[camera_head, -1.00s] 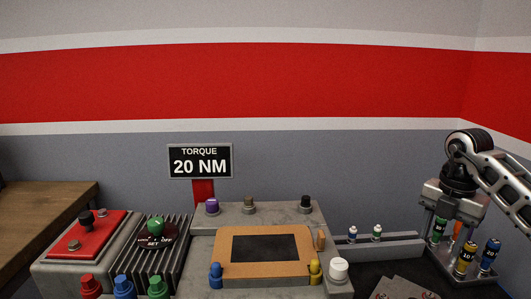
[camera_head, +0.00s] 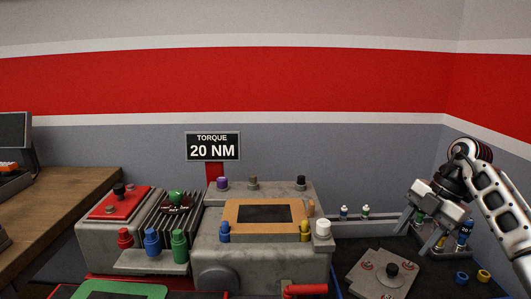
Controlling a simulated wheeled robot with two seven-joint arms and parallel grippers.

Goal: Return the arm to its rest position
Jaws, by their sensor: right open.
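My right arm (camera_head: 500,212) comes in from the right edge, bent at an elbow above the dark tray area. My right gripper (camera_head: 421,236) hangs tilted, with its fingers spread and pointing down. It is open, and nothing shows held between the fingers. Behind and beside it stand small bottles: a green one (camera_head: 419,219) partly hidden by the gripper, and a blue one (camera_head: 465,231). I cannot tell whether the gripper touches the rack. My left gripper is not in view.
A grey block with an orange-framed dark screen (camera_head: 264,213) stands at centre. Left of it are a ribbed block with a green knob (camera_head: 176,197) and a red-topped box (camera_head: 120,202). A wooden table (camera_head: 70,205) is at left.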

